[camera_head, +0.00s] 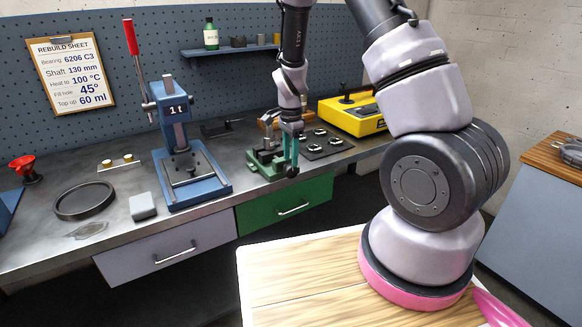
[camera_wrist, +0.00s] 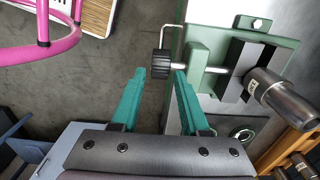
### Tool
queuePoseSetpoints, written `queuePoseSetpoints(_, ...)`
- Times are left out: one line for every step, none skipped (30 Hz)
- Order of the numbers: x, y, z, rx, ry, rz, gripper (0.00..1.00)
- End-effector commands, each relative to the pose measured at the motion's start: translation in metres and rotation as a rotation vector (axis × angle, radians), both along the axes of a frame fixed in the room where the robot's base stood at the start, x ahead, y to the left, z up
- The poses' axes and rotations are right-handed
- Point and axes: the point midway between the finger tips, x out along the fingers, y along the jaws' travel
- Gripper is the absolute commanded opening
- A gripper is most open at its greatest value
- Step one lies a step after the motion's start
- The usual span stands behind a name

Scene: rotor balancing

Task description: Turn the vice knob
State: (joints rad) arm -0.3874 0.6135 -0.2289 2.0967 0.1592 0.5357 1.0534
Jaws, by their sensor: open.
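The green vice (camera_head: 262,160) stands at the front edge of the workbench, above the green drawer.
A grey metal cylinder (camera_wrist: 282,96) stands at the vice's dark jaws, right of my fingers. The blue press (camera_head: 185,165) is left of the vice. A dark mat with several rings (camera_head: 322,143) and a yellow case (camera_head: 352,115) are to the right. Open floor lies before the bench.

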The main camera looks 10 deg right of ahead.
Motion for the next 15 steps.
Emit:
queuePoseSetpoints(-0.001,0.000,-0.010,0.000,0.003,-0.001,0.45)
queuePoseSetpoints(-0.001,-0.001,-0.015,0.000,0.003,-0.002,0.45)
queuePoseSetpoints(0.000,-0.001,-0.020,0.000,0.002,-0.001,0.45)
queuePoseSetpoints(-0.001,0.000,-0.025,0.000,0.003,-0.001,0.45)
queuePoseSetpoints(0.000,0.000,-0.028,0.000,0.002,0.000,0.45)
queuePoseSetpoints(0.000,0.000,-0.032,0.000,0.001,0.001,0.45)
queuePoseSetpoints(0.000,0.000,-0.034,0.001,0.001,0.000,0.45)
queuePoseSetpoints(0.000,0.000,-0.037,0.001,0.001,0.000,0.45)
queuePoseSetpoints(0.000,0.000,-0.039,0.001,0.000,-0.001,0.45)
queuePoseSetpoints(0.000,0.000,-0.040,0.000,0.000,-0.001,0.45)
queuePoseSetpoints(0.000,0.000,-0.041,0.000,-0.001,-0.001,0.45)
queuePoseSetpoints(0.000,0.000,-0.042,0.000,-0.001,-0.001,0.45)
queuePoseSetpoints(0.000,0.000,-0.042,0.001,-0.002,-0.001,0.45)
queuePoseSetpoints(0.000,0.000,-0.042,0.001,-0.002,-0.001,0.45)
queuePoseSetpoints(0.000,0.000,-0.042,0.001,-0.002,0.000,0.45)
